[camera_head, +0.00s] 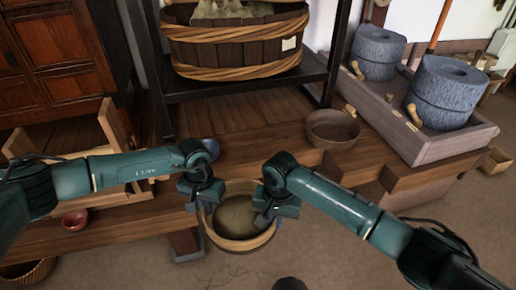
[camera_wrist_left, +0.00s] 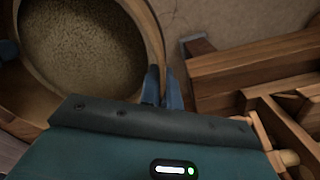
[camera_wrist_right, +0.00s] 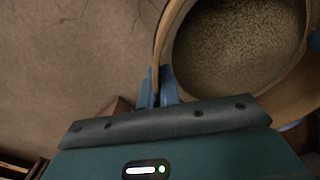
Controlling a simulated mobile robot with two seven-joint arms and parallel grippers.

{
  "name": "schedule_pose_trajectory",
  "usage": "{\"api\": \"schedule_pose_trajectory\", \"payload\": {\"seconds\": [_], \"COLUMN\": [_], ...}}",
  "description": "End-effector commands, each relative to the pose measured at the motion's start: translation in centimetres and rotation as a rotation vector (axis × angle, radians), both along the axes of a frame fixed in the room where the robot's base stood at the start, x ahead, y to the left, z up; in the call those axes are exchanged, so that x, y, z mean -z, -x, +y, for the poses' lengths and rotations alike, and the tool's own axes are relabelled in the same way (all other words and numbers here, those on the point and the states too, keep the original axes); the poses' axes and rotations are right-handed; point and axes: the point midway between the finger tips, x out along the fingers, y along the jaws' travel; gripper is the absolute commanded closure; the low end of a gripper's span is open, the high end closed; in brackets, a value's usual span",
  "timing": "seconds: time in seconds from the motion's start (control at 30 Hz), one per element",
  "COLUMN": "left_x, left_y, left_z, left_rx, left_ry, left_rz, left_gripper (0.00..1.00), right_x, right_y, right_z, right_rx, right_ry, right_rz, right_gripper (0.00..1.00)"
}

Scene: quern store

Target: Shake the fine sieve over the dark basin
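A round sieve (camera_head: 236,216) with a pale wooden rim sits between my two grippers, in front of the wooden bench. Its inside shows a tan, grainy surface in the left wrist view (camera_wrist_left: 85,45) and the right wrist view (camera_wrist_right: 240,45). My left gripper (camera_head: 208,204) is shut on the rim at the left. My right gripper (camera_head: 264,217) is shut on the rim at the right. A brown basin (camera_head: 333,130) stands on the bench to the right, apart from the sieve. I cannot tell whether it is the dark basin, or what lies directly beneath the sieve.
A slatted wooden tub (camera_head: 235,48) stands on a black-framed shelf at the back. Stone querns (camera_head: 447,92) sit in a wooden tray (camera_head: 435,145) at right. A small red bowl (camera_head: 76,220) is at left. Floor (camera_head: 335,245) shows open in front.

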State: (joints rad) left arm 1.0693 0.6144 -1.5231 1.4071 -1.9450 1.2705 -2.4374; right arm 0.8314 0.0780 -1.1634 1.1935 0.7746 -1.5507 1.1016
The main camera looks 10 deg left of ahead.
Motion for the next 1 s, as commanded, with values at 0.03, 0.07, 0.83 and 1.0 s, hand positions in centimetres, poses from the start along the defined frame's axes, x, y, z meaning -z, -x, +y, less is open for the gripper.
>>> {"api": "schedule_pose_trajectory", "payload": {"seconds": [0.03,0.07,0.83,1.0], "left_x": [0.0,0.0,-0.1,0.0], "left_y": [0.0,0.0,-5.0,-6.7], "left_z": [0.1,0.1,0.0,0.0], "left_rx": [-0.001,-0.001,-0.002,-0.003], "left_ry": [-0.001,-0.001,-0.001,-0.001], "left_rz": [-0.001,-0.001,-0.002,-0.001], "left_gripper": [1.00,1.00,1.00,1.00], "right_x": [0.0,0.0,0.0,-0.1], "right_y": [0.0,0.0,-5.0,-6.8], "right_z": [-0.1,-0.1,0.0,0.0], "right_rx": [0.001,0.001,0.004,0.004], "right_ry": [0.001,0.001,0.002,0.001], "right_rz": [-0.001,0.000,0.000,-0.001], "right_gripper": [1.00,1.00,1.00,1.00]}}
